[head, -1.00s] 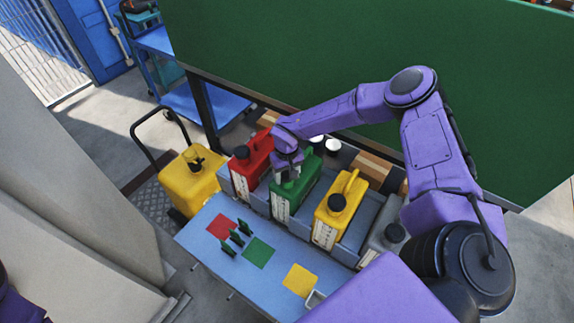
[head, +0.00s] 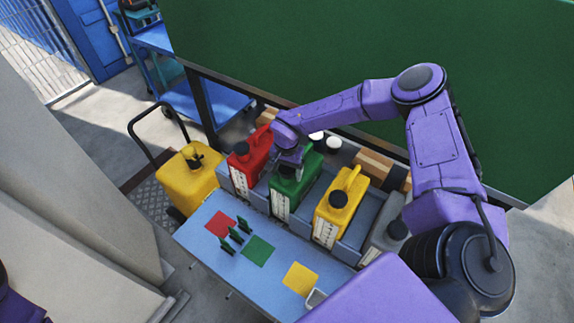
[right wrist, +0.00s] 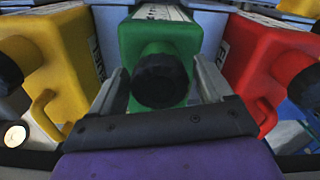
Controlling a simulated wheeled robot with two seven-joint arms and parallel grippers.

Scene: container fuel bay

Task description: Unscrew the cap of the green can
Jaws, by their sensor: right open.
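The green can (head: 283,205) stands upright in the row on the bench, between the red can and the yellow can. Its black cap (head: 287,171) is on its neck; the cap also shows in the right wrist view (right wrist: 160,82). My right gripper (head: 290,158) is open and empty just above and behind the cap in the head view. In the right wrist view, its two fingers stand apart on either side of the cap, with gaps visible. My left gripper is out of view; only a purple part of mine shows at the lower left edge.
The red can (head: 242,172) and yellow can (head: 328,222) flank the green can closely. A grey can (head: 380,245) stands at the right. The blue bench top (head: 215,245) in front carries red, green and yellow squares and small green upright pieces. A green panel rises behind.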

